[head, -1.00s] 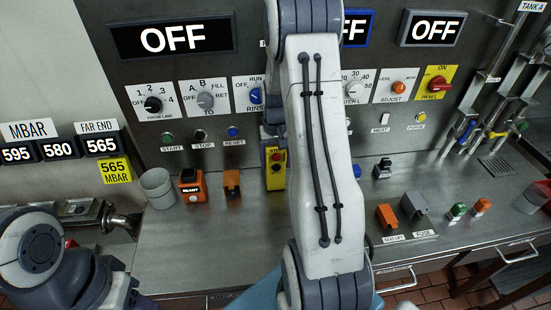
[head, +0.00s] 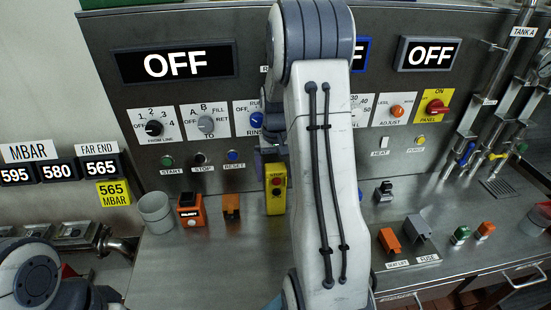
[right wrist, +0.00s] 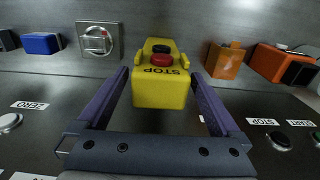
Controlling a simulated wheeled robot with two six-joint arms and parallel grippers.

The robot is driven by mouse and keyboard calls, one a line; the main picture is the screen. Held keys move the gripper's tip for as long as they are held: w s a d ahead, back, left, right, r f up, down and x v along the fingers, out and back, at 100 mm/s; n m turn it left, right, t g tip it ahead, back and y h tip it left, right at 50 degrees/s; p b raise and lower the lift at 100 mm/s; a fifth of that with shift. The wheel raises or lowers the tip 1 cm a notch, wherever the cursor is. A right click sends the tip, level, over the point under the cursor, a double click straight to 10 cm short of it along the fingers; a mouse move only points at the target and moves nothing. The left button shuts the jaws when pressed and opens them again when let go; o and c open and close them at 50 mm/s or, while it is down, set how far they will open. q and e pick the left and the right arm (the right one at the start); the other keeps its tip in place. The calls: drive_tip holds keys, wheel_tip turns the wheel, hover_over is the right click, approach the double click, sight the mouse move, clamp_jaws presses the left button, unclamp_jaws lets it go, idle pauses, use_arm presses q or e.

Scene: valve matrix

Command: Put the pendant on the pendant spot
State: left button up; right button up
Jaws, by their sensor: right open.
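The pendant (head: 276,196) is a yellow box with a red and a dark button, standing by the foot of the back panel, partly hidden by my right arm in the head view. In the right wrist view the pendant (right wrist: 160,90) sits between the two purple fingers of my right gripper (right wrist: 160,75). The fingers are spread wide, with a visible gap on each side of it. My left arm shows at the lower left of the head view, but its gripper is out of frame. I cannot make out a marked pendant spot.
Left of the pendant stand an orange holder (head: 231,206), an orange boxed device (head: 190,210) and a grey cup (head: 156,212). To the right are a dark switch (head: 383,191) and orange and grey covers (head: 389,241). The steel bench front (head: 190,270) is clear.

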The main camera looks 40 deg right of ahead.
wheel_tip(320, 180, up, 7)
drive_tip(key=shift+a+r, duration=0.1)
drive_tip(key=shift+a, duration=0.25)
drive_tip(key=s+a+r+n, duration=0.1)
drive_tip(key=s+a+n, duration=0.15)
drive_tip(key=a, duration=0.75)
drive_tip(key=s+a+r+n, duration=0.1)
drive_tip(key=a+n, duration=0.3)
drive_tip(key=a, duration=0.7)
drive_tip(key=s+a+f+n, duration=0.1)
drive_tip(key=s+a+n, duration=0.2)
drive_tip(key=s+a, duration=0.3)
drive_tip(key=s+a+f+n+y, duration=0.1)
drive_tip(key=s+a+n, duration=0.3)
drive_tip(key=s, duration=0.8)
drive_tip(key=shift+s+a+f, duration=0.15)
drive_tip(key=shift+a+f, duration=0.1)
drive_tip(key=shift+a, duration=1)
